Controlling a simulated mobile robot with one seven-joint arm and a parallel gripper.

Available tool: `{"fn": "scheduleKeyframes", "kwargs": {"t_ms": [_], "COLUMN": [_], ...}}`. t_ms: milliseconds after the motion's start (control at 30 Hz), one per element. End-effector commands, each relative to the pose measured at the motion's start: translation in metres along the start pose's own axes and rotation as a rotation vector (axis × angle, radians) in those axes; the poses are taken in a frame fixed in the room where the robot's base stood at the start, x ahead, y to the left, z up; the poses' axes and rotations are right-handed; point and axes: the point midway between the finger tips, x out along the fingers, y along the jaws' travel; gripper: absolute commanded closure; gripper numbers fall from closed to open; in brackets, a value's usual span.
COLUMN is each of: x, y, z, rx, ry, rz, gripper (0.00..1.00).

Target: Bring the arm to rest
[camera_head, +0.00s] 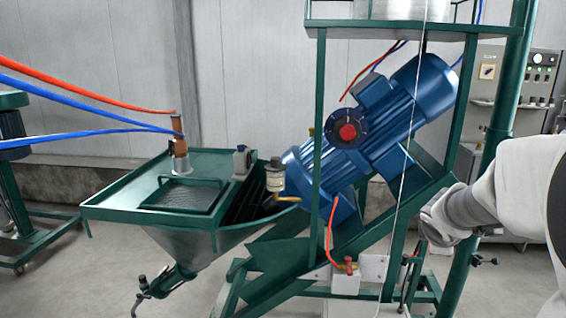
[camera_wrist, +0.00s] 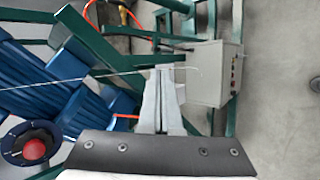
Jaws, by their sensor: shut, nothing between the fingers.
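My arm reaches in from the right edge of the head view, its pale wrist in front of the green machine frame (camera_head: 318,150). The fingers are hard to make out there. In the wrist view my gripper (camera_wrist: 164,72) has its two grey fingers together and empty. A thin white cord (camera_head: 405,150) hangs down beside the wrist in the head view. In the wrist view a thin white line (camera_wrist: 95,75) runs to the fingertips; I cannot tell whether it touches them.
A tilted blue motor (camera_head: 400,105) with a red knob (camera_head: 348,132) sits in the frame. A green hopper (camera_head: 150,240) stands at left. A grey control box (camera_head: 515,85) is behind at right. A grey box (camera_wrist: 214,80) lies close beyond the fingers. Open floor shows at right (camera_wrist: 280,90).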

Motion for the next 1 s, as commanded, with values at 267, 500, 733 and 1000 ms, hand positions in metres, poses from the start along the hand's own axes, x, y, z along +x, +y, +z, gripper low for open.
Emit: {"fn": "scheduleKeyframes", "kwargs": {"t_ms": [267, 500, 733, 1000], "x": [-0.111, -0.193, -0.25, -0.269], "y": [-0.034, -0.09, -0.144, -0.166], "z": [-0.011, -0.031, -0.05, -0.058], "rx": [0.525, 0.915, 1.168, 1.253], "ry": [0.027, 0.065, 0.084, 0.083], "rz": [-0.095, -0.256, -0.425, -0.5], "gripper": [1.0, 1.0, 1.0, 1.0]}}
